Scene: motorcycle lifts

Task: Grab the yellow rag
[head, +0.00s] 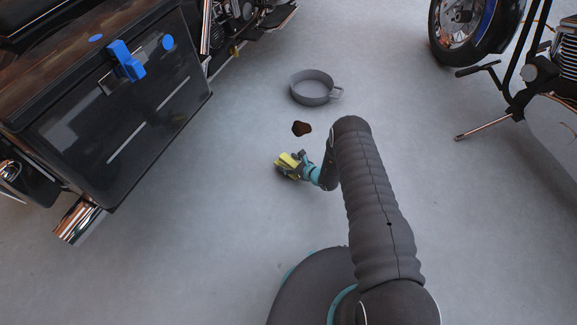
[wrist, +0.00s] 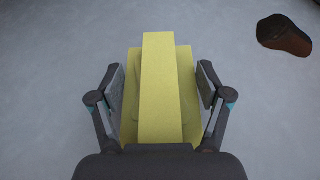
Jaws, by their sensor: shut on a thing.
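The yellow rag (wrist: 162,85) sits between the two fingers of my gripper (wrist: 160,88) in the wrist view, with a folded strip standing up in the middle and wider flaps below. The fingers press in on its sides. In the head view the rag (head: 287,161) shows as a small yellow patch at the end of my arm, partly covered by my gripper (head: 291,168). The rag's lower end is hidden by the gripper body in the wrist view. I cannot tell whether the rag touches the floor.
A dark brown object (head: 301,128) lies on the floor just beyond my gripper; it also shows in the wrist view (wrist: 284,36). A grey round pan (head: 312,88) stands farther back. Motorcycles flank the left and the upper right (head: 470,25).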

